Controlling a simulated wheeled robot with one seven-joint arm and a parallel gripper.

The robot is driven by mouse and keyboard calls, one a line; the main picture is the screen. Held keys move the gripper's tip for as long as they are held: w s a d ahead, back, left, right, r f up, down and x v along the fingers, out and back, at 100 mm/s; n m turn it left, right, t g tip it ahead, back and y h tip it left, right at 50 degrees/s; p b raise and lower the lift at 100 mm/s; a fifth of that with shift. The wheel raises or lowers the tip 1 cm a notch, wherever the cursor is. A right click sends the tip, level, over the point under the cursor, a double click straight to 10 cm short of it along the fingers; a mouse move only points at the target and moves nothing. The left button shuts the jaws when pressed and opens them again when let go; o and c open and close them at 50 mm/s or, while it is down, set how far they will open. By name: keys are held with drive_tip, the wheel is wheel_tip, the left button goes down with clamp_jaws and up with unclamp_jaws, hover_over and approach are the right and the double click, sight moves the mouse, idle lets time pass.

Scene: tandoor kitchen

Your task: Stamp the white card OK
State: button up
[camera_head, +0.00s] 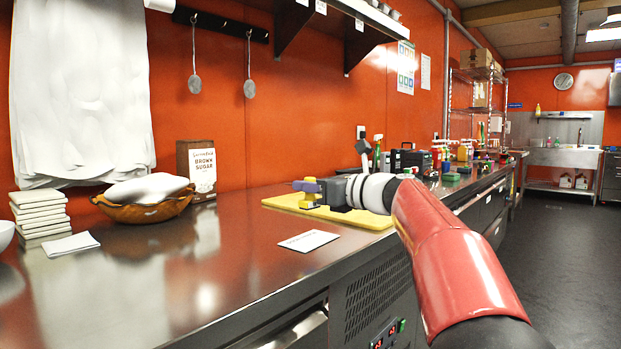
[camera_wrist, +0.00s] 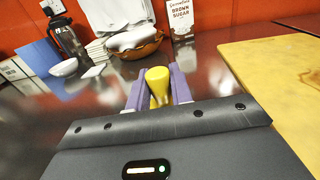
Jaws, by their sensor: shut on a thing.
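The white card (camera_head: 308,241) lies flat on the steel counter, in front of the yellow board; it bears a faint dark line of print, too small to read. My gripper (camera_head: 308,192) is over the yellow board, behind the card in the head view. Its purple fingers (camera_wrist: 158,92) are shut on the stamp, whose rounded yellow handle (camera_wrist: 157,80) shows between them in the wrist view. The stamp's lower part is hidden in the wrist view. I cannot tell whether it touches the board. I do not make out the card in the wrist view.
The yellow board (camera_head: 285,203) also shows in the wrist view (camera_wrist: 285,75). Bottles and boxes line the counter beyond. Counter left of the card is clear.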

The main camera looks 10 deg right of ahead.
drive_tip(key=shift+d+f, duration=0.1)
drive_tip(key=shift+f, duration=0.15)
wheel_tip(320, 180, down, 6)
drive_tip(key=b, duration=0.6)
drive_tip(key=shift+r, duration=0.15)
drive_tip(key=shift+f+b, duration=0.45)
drive_tip(key=shift+f, duration=0.1)
idle(1.1)
wheel_tip(320, 180, up, 7)
drive_tip(key=p, duration=0.7)
drive_tip(key=shift+r+p, duration=0.1)
drive_tip(key=shift+p, duration=0.3)
idle(0.5)
